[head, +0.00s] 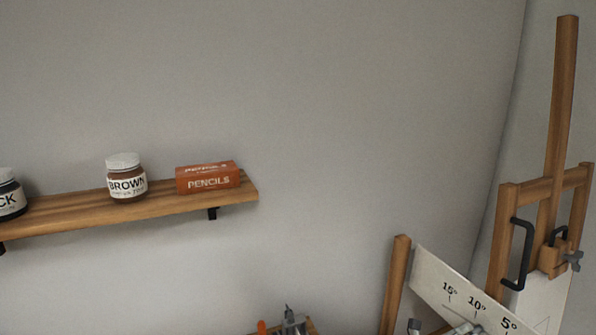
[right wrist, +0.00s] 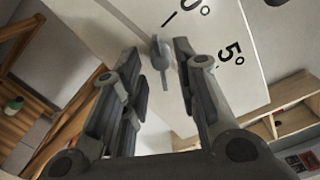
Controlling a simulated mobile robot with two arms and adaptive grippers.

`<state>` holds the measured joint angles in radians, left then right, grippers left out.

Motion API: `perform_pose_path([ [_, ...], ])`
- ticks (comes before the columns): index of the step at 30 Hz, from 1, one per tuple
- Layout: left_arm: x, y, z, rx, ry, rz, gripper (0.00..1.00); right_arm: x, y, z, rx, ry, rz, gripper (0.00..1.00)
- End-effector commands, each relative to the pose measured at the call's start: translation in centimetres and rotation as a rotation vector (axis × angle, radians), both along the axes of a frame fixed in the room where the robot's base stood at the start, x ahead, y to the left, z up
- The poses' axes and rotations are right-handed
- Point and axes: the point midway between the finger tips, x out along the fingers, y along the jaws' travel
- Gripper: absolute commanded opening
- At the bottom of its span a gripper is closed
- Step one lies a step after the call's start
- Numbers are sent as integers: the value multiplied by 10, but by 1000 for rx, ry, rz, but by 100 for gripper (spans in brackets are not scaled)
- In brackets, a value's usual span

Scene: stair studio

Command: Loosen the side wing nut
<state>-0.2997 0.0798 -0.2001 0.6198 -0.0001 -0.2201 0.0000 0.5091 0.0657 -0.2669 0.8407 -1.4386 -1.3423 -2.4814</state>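A grey wing nut (right wrist: 160,58) stands out from the pale angle plate in the right wrist view, with one wing pointing down. My right gripper (right wrist: 160,84) is open, with one finger on each side of the wing nut and visible gaps between. How deep the nut sits between the fingertips is hard to tell. The plate (head: 440,283) shows 15°, 10° and 5° marks in the head view; its marks also show in the right wrist view. Another grey wing nut (head: 574,260) sits on the wooden easel's (head: 562,110) upper clamp. My left gripper is not recognisable in either view.
A wall shelf (head: 170,205) holds a brown paint jar (head: 126,178), a pencils box (head: 208,178) and a dark jar (head: 10,195). A black handle (head: 522,255) is on the easel. Wooden compartments (right wrist: 285,118) lie at the right of the wrist view.

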Motion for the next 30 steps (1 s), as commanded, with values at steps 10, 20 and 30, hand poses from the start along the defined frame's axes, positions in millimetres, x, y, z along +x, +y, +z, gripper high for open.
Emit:
perform_pose_path([
  [10, 0, 0, 2, 0, 0, 0, 40, -14, 34, 0, 1, -1, 1, 29],
  [20, 0, 0, 2, 0, 0, 0, 40, -20, 47, 0, 0, 0, -1, 29],
  [30, 0, 0, 2, 0, 0, 0, 40, -35, 45, -15, 106, -92, -21, 29],
])
